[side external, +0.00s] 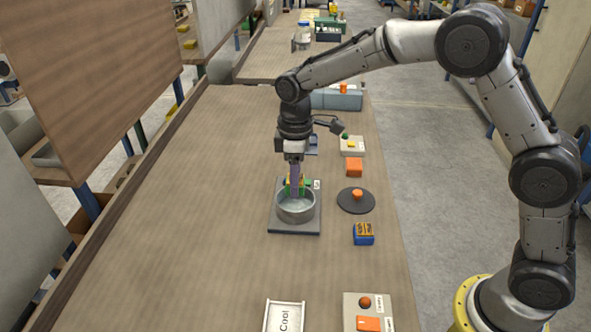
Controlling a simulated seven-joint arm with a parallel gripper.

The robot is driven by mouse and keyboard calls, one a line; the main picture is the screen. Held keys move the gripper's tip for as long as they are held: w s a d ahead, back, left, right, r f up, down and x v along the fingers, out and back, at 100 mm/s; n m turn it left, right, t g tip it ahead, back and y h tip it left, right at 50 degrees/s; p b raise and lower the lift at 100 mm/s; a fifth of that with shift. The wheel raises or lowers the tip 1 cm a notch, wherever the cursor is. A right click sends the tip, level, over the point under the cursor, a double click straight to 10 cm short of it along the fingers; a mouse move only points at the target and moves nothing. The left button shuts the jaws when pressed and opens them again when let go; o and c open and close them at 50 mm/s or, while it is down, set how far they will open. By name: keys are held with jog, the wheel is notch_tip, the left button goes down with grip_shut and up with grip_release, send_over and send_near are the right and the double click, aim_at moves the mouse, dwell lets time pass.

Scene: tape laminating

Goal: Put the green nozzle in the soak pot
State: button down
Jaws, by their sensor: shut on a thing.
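The soak pot (296,212) is a round grey metal pot on a dark square base plate in the middle of the table. My gripper (295,188) points straight down over the pot, with its fingertips at or just inside the rim. It is shut on the green nozzle (302,188), of which only small green parts show beside the fingers. The nozzle's lower end is hidden by the fingers and the pot wall. I cannot tell whether it touches the pot's bottom.
A dark round disc with an orange knob (357,194) lies right of the pot, with a blue and orange box (364,233) below it. An orange block (354,167) lies behind. A white "Cool" tray (285,316) and a control panel (367,312) stand in front. The table's left side is clear.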

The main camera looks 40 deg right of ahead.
aim_at(296, 210)
jog(key=shift+f, duration=2.4)
jog(key=shift+f, duration=0.75)
jog(key=shift+c, duration=1)
grip_release()
notch_tip(296, 210, up, 13)
jog(key=shift+r, duration=0.45)
jog(key=shift+d, duration=0.1)
